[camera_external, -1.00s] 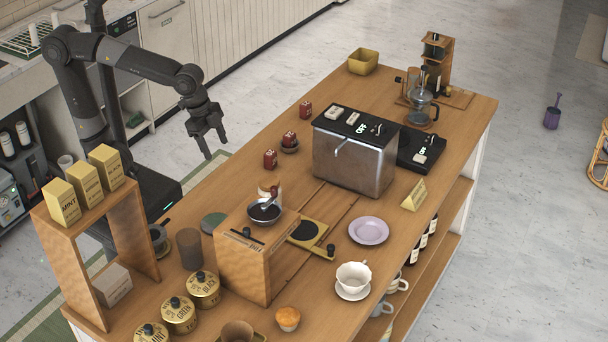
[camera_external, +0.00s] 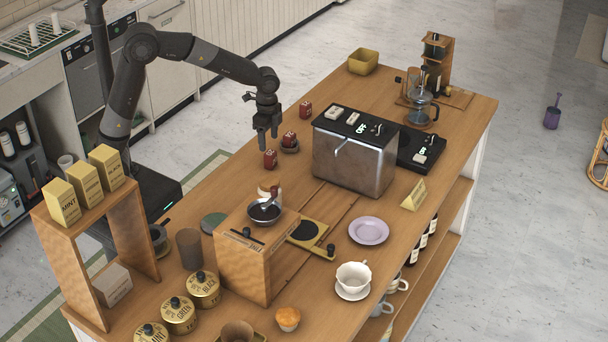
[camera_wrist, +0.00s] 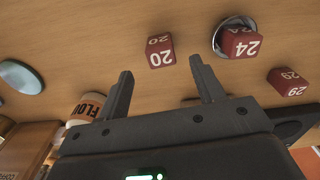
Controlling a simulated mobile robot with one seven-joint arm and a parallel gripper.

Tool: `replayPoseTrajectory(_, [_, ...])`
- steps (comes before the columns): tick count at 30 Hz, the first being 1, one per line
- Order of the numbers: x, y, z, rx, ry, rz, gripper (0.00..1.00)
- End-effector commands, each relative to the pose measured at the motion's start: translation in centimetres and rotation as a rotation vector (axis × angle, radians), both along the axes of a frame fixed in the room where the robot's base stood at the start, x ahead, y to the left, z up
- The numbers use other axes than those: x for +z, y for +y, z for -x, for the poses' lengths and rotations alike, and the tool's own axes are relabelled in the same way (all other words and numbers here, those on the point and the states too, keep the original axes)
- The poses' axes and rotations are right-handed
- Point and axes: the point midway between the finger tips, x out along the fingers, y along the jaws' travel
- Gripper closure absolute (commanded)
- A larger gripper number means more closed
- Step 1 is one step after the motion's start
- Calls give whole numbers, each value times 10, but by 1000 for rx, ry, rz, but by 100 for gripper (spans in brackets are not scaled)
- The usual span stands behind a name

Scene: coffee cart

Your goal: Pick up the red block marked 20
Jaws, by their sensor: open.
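The red block marked 20 (camera_wrist: 160,51) stands on the wooden cart top. In the external view it is the nearest of the three red blocks (camera_external: 270,159), though its number is too small to read there. My gripper (camera_external: 268,143) is open and empty, pointing down above the cart, close to this block. In the wrist view the block lies just past my two spread fingertips (camera_wrist: 161,68), between their lines. I see no contact.
A red block marked 24 (camera_wrist: 241,43) sits in a small round dish (camera_wrist: 219,43). A red block marked 29 (camera_wrist: 287,82) is beyond it. A flour jar (camera_wrist: 91,105) is near block 20. A toaster-like metal machine (camera_external: 353,158) stands right of the blocks.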

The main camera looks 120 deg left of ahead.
Motion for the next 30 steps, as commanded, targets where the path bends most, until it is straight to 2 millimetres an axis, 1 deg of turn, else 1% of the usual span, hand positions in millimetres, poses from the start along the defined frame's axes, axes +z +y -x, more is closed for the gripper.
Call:
replayPoseTrajectory(1, [-9, -1, 1, 0, 3, 3, 38])
replayPoseTrajectory(3, [-19, -1, 1, 0, 2, 2, 38])
replayPoseTrajectory(10, [-37, -1, 2, 1, 1, 1, 38])
replayPoseTrajectory(15, [-63, -1, 6, 1, 2, 2, 38])
replayPoseTrajectory(18, [-74, 0, 5, 1, 1, 1, 38])
replayPoseTrajectory(21, [-80, 0, 5, 0, -1, 0, 38])
replayPoseTrajectory(27, [-80, 0, 5, 0, -1, -1, 38])
replayPoseTrajectory(30, [-80, 0, 5, 0, -1, -1, 46])
